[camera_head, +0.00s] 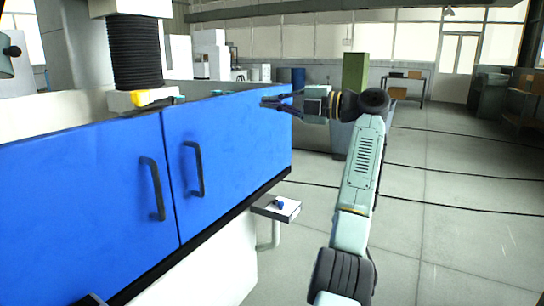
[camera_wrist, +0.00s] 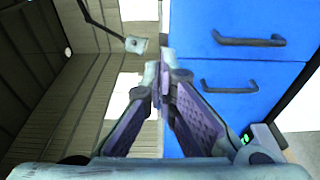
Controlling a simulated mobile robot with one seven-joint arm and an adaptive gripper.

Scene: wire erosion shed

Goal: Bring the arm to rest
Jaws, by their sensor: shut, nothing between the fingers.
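My gripper (camera_head: 268,103) is at the end of my raised arm, near the top right corner of the blue cabinet front (camera_head: 225,140). It points left and its fingers are shut with nothing between them. In the wrist view my gripper (camera_wrist: 159,75) shows its fingertips together, with the blue doors behind and to the right. I cannot tell how far the fingertips are from the blue panel.
The two blue doors have dark handles (camera_head: 153,188) and (camera_head: 194,169) that stick out. A small shelf (camera_head: 287,212) with a blue knob juts out below the doors. A green column (camera_head: 355,73) stands behind my arm. The grey floor (camera_head: 460,220) at right is open, with dark lines across it.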

